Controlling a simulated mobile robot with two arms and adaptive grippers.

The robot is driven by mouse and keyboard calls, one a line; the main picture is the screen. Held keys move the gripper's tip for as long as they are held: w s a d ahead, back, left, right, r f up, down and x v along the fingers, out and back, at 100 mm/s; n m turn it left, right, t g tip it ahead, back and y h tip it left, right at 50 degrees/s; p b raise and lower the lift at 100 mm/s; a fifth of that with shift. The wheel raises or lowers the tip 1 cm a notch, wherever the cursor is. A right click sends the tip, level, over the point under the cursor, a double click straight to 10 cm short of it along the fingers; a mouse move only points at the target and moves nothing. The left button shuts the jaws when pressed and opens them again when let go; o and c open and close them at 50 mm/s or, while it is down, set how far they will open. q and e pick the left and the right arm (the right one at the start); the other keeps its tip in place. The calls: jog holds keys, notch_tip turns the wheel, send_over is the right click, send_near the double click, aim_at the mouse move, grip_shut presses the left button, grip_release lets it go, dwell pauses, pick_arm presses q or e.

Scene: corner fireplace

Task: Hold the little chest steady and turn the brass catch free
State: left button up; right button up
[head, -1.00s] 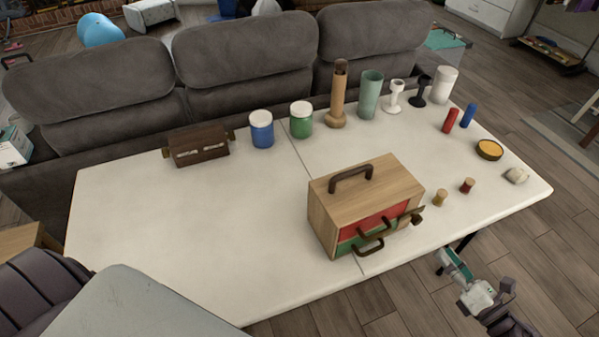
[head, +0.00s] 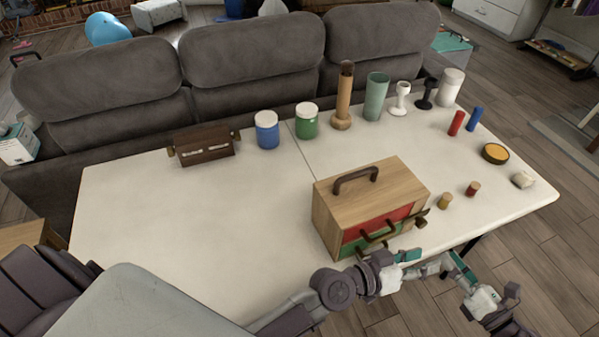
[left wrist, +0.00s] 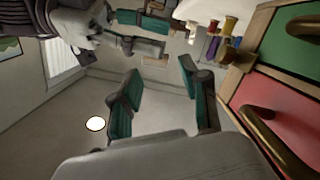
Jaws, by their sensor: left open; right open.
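The little wooden chest (head: 372,186) stands upright near the table's front edge, with a dark handle on top and red and green drawers in front. The brass catch (head: 421,217) sits at the front right edge of the chest. My left gripper (head: 420,263) is open and empty, in front of the chest and apart from it. In the left wrist view, its teal-padded fingers (left wrist: 160,92) are spread, with the red drawer (left wrist: 270,118) and green drawer (left wrist: 293,45) at the right. My right gripper (head: 449,266) is open and empty, just right of the left one.
On the table (head: 140,240), two spools (head: 445,201) stand right of the chest. A dark brown box (head: 204,145), blue jar (head: 267,130) and green jar (head: 306,121) stand behind, with several tall objects at the back right. The left part is clear.

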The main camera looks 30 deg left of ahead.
pick_arm(q)
notch_tip(320, 180, up, 10)
jog(key=w+a+m+h, duration=0.2)
jog(key=a, duration=0.1)
jog(key=m+g+y, duration=0.1)
jog(key=y, duration=0.1)
send_near(345, 176)
jog(key=d, duration=0.4)
jog(key=w+d, duration=0.1)
jog(key=d, duration=0.1)
jog(key=shift+d+r, duration=0.3)
jog(key=shift+r, duration=0.1)
jog(key=s+a+r+g+y, duration=0.1)
jog(key=s+a+y, duration=0.1)
jog(key=a, duration=0.4)
jog(key=x, duration=1.3)
jog(key=shift+w+a+r, duration=0.1)
jog(key=shift+w+a, duration=0.05)
jog(key=shift+w, duration=0.3)
grip_shut()
